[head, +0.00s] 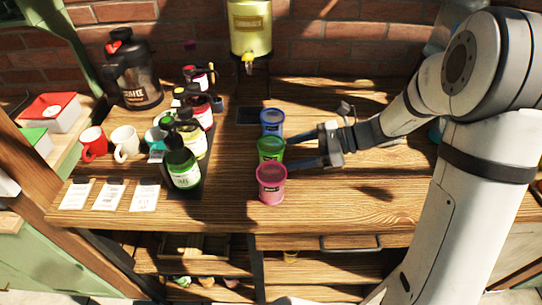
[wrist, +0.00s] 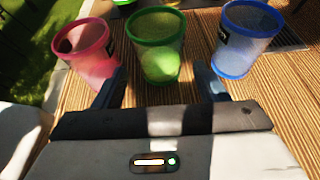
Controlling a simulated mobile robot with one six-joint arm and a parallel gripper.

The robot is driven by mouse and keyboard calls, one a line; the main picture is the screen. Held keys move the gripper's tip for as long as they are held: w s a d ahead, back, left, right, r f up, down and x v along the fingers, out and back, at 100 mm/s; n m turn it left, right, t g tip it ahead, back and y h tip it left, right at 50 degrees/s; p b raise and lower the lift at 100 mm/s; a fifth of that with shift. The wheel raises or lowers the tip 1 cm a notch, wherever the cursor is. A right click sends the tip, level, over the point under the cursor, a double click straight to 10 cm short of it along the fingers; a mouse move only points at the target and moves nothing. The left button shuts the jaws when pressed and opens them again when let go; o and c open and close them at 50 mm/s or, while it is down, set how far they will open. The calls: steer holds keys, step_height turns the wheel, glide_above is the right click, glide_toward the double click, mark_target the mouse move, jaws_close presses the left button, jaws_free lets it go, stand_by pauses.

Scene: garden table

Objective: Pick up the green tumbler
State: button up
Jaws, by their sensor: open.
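The green tumbler (head: 271,150) stands upright on the wooden table between a blue tumbler (head: 272,122) and a pink tumbler (head: 271,184). In the wrist view the green tumbler (wrist: 158,48) is in the middle, the pink one (wrist: 90,50) at left and the blue one (wrist: 245,40) at right. My gripper (head: 304,154) reaches in from the right, its fingers pointing at the row. Its jaws are open and empty, one finger on each side of the green tumbler's line. In the wrist view my gripper (wrist: 163,88) has its fingertips near the gaps beside the green tumbler; contact cannot be told.
Several bottles (head: 185,165) stand left of the tumblers. A red mug (head: 93,143), a white mug (head: 125,142) and cards (head: 108,196) lie further left. A yellow dispenser (head: 250,27) is at the back by the brick wall. The table right of the pink tumbler is clear.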

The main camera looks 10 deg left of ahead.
mark_target(270, 157)
steer(key=x, duration=0.7)
steer(key=shift+r+p, duration=0.1)
steer(key=shift+p, duration=0.25)
steer(key=shift+c, duration=0.4)
steer(key=shift+a, duration=0.1)
steer(key=c, duration=0.7)
steer(key=shift+r, duration=0.1)
